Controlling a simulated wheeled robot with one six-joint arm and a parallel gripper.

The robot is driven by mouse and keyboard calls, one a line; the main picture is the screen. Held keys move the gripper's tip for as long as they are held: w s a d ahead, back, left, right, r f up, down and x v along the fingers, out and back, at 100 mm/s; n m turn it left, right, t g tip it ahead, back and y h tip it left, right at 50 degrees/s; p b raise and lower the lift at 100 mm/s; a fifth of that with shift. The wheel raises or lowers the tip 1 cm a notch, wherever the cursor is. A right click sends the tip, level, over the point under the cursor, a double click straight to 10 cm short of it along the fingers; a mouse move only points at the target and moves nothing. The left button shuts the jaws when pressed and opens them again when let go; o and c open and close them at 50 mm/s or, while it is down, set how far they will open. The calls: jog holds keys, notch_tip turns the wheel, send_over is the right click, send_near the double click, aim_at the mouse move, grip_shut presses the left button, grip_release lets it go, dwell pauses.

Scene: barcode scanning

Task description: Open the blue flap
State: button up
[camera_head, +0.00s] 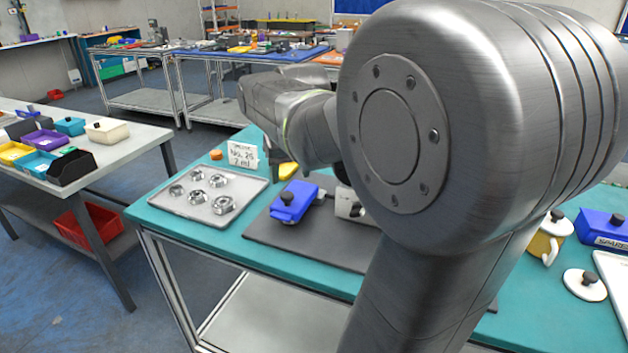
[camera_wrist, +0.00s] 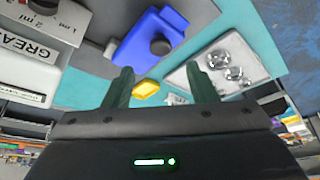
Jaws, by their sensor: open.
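The blue flap (camera_head: 292,203) with a black knob lies on the dark mat in the head view. It looks closed, though what is under it cannot be seen. In the wrist view the blue flap (camera_wrist: 148,38) and its round black knob (camera_wrist: 160,47) are ahead of the fingers. My gripper (camera_wrist: 160,68) is open, with its two dark green fingers apart and nothing between them. The fingers appear short of the blue piece, with no contact visible.
A metal tray (camera_head: 178,207) with several nuts lies left of the blue flap. A metallic block (camera_head: 346,206) stands close to its right. A GREASE container (camera_wrist: 22,75) is at the wrist view's left. A yellow piece (camera_wrist: 146,88) and a card (camera_head: 243,154) sit behind.

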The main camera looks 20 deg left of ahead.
aim_at(287, 194)
jog(key=x, duration=0.7)
jog(key=shift+a+f, duration=0.1)
jog(key=shift+f, duration=0.1)
jog(key=shift+r, duration=0.1)
grip_shut()
